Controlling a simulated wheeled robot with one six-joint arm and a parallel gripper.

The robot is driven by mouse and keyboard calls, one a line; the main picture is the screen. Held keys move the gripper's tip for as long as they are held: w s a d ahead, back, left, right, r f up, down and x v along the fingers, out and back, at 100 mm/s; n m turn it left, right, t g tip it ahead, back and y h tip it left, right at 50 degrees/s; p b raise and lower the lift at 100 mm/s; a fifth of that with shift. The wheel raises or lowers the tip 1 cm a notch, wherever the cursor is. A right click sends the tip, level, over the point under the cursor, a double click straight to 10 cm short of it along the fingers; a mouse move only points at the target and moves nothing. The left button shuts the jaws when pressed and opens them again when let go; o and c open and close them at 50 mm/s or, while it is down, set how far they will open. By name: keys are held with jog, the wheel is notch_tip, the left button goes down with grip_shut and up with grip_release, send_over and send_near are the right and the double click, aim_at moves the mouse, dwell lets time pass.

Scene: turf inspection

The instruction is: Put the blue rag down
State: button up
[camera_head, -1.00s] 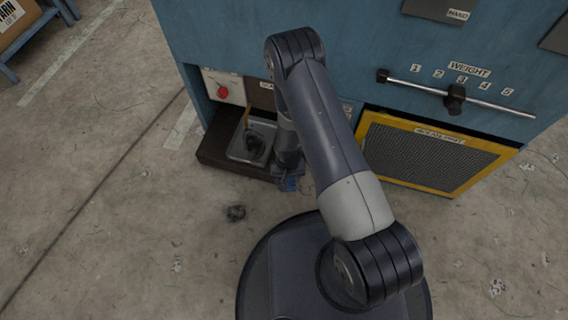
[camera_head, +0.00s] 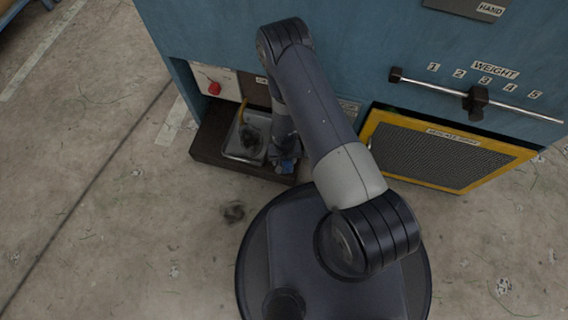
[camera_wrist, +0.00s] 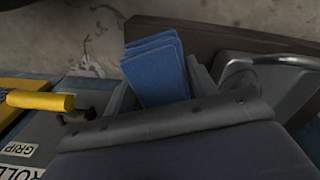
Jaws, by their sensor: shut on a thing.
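The blue rag (camera_wrist: 157,72) is a folded blue cloth, seen close up in the wrist view. My gripper (camera_wrist: 158,85) is shut on it, with a grey finger on either side. In the head view a small part of the rag (camera_head: 287,166) shows below my arm, at the right end of the dark ledge (camera_head: 225,163). My arm hides most of the gripper there. I cannot tell whether the rag touches the ledge.
A metal tray (camera_head: 232,148) with dark fluff in it sits on the ledge, left of my gripper. A red button (camera_head: 214,88) is above it. A yellow-framed mesh panel (camera_head: 440,155) stands to the right. A dark clump (camera_head: 233,211) lies on the floor.

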aim_at(284, 163)
jog(key=shift+f+b, duration=0.65)
jog(key=shift+f, duration=1.2)
jog(key=shift+f, duration=0.2)
jog(key=o, duration=1)
jog(key=shift+r, duration=0.1)
jog(key=shift+o, duration=0.2)
notch_tip(284, 163, up, 12)
jog(key=p, duration=0.4)
jog(key=shift+r+p, duration=0.15)
jog(key=shift+p, duration=0.15)
